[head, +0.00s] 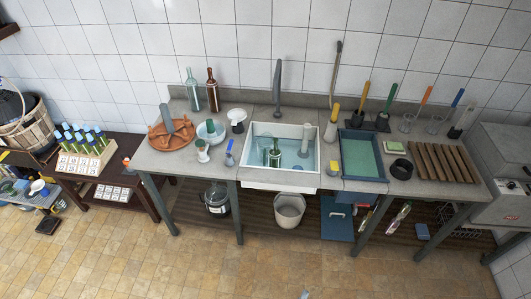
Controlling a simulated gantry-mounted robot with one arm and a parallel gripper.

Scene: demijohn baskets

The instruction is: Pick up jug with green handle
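A long green handle (390,97) stands upright at the back of the grey counter, right of the sink. A dark, squarish piece (382,123) is at its foot. The vessel belonging to this handle is too small to make out clearly. A yellow handle (364,91) stands just left of it, and an orange handle (426,95) and a blue handle (457,98) stand to its right. A small grey-blue tip (305,295) shows at the bottom edge, over the floor, far from the counter. It may be my gripper; its fingers are not clear.
A sink (304,178) with water and a green bottle is left of a blue tray (345,167). Bottles stand at back left. The floor (290,255) in front is clear.

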